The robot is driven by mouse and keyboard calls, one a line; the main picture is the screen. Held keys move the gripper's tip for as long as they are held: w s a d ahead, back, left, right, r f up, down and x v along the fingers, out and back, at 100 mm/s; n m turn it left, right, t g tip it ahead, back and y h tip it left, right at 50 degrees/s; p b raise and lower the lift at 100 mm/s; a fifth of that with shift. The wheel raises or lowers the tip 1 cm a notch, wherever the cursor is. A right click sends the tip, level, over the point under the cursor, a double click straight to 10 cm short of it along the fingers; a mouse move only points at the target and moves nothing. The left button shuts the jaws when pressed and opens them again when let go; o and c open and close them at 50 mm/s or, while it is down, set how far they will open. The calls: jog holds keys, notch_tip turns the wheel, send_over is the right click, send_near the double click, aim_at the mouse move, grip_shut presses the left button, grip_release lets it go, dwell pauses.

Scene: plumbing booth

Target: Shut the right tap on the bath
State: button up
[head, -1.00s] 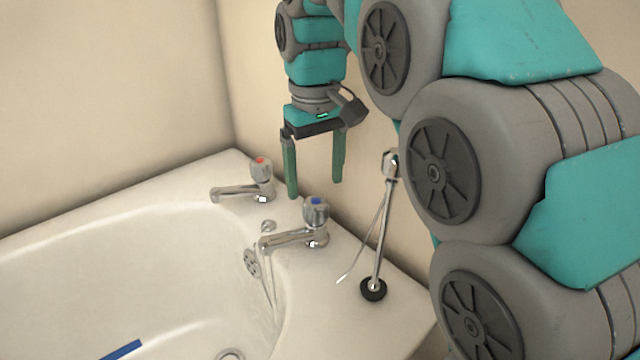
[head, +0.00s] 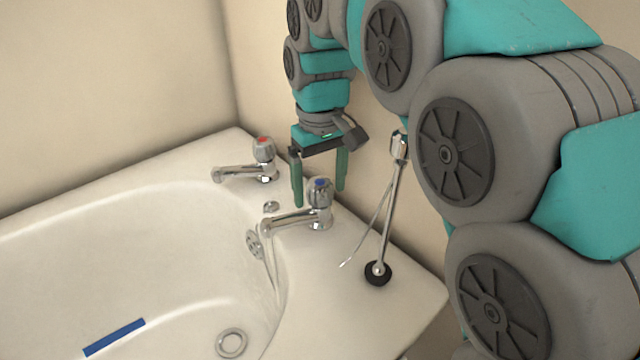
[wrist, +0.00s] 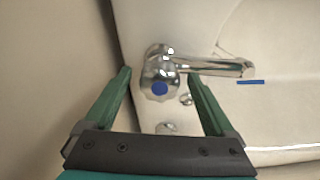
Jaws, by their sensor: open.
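The bath (head: 140,235) has two chrome taps on its corner ledge. The right tap (head: 318,206) has a blue-topped knob, and its spout points left over the basin. The other tap (head: 262,160), with a red top, stands further back to the left.
A chrome shower stem (head: 389,215) with a black base stands on the ledge to the right of the right tap. The walls (head: 100,80) rise close behind the ledge. A blue strip (head: 115,337) lies in the basin, which is otherwise clear.

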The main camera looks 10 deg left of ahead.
jog(key=c, duration=1.4)
jog(key=shift+m, duration=0.3)
jog(key=m+p, duration=0.2)
jog(key=m, duration=0.2)
jog(key=shift+r+m, duration=0.1)
jog(key=shift+m, duration=0.3)
jog(key=m+p, duration=0.2)
jog(key=m, duration=0.3)
jog(key=m+p, duration=0.3)
jog(key=m, duration=0.3)
jog(key=shift+m+p, duration=0.3)
jog(key=shift+w+a+m+p, duration=0.1)
jog(key=shift+m+p, duration=1.15)
jog(key=shift+m, duration=1.35)
